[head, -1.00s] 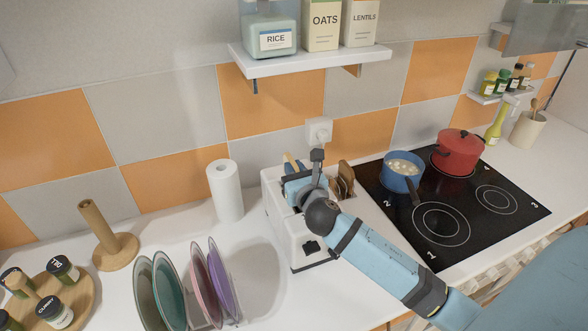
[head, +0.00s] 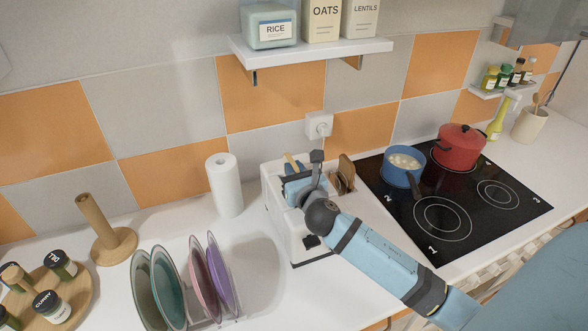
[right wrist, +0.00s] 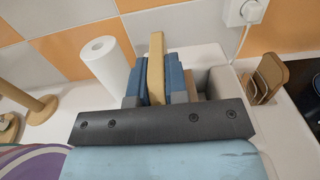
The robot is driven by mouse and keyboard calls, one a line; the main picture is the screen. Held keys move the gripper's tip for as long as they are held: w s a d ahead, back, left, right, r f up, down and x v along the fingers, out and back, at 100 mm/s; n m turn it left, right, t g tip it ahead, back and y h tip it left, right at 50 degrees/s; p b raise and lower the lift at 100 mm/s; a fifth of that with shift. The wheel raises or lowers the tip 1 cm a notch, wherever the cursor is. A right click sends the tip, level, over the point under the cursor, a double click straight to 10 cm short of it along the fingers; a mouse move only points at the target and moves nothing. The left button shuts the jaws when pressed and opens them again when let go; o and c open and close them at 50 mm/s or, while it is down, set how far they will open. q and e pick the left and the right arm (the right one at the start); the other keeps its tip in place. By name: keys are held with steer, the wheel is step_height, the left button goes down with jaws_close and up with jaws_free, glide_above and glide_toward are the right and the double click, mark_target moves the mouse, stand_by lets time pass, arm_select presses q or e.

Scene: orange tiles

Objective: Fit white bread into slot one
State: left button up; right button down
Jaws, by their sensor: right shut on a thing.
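The white bread (right wrist: 156,66) is a pale tan slice, upright between the blue fingers of my right gripper (right wrist: 155,82) in the right wrist view. The gripper is shut on it. In the head view the right gripper (head: 298,182) is over the top of the white toaster (head: 287,232), and only a bit of the slice (head: 290,161) shows behind the fingers. The gripper hides most of the toaster's top, so I cannot tell which slot the slice is over or how deep it sits. My left gripper is out of view.
Brown slice-like pieces (head: 346,168) stand upright at the toaster's right. The black hob (head: 400,205) with a blue pot (head: 403,176) and red pot (head: 461,152) is further right. A paper roll (head: 225,188) and plates in a rack (head: 197,280) are on the left.

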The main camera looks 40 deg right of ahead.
steer(key=shift+f+b, duration=0.75)
steer(key=shift+f, duration=0.6)
steer(key=shift+r, duration=0.15)
steer(key=shift+r+p, duration=2.05)
steer(key=shift+p, duration=0.2)
steer(key=shift+f+b, duration=1.4)
steer(key=shift+f, duration=0.85)
steer(key=c, duration=1.1)
jaws_free()
steer(key=shift+o, duration=0.2)
